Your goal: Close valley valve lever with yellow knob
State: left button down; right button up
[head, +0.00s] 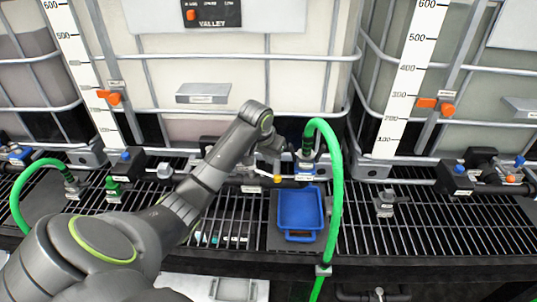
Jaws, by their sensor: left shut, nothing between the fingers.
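The valley tote (300,75) is the pale tank in the middle, with a dark VALLEY sign (211,14) on it. A small yellow knob (277,178) shows low in front of this tote, by the dark valve pipework. My left gripper (273,163) is shut and empty, just above the yellow knob. Whether it touches the knob or lever cannot be told. My left arm crosses from the lower left and hides part of the pipework; the lever itself is mostly hidden. My right gripper is not in view.
A green hose (336,180) arches down right of the knob, close to my left gripper. A blue tray (300,211) sits on the black grating (430,222) below. Neighbouring totes carry orange clips (437,105) beside white scales.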

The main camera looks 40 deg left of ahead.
aim_at(264, 174)
pick_arm(q)
jog(key=p+x, duration=0.1)
jog(key=x, duration=0.5)
dwell(0.3)
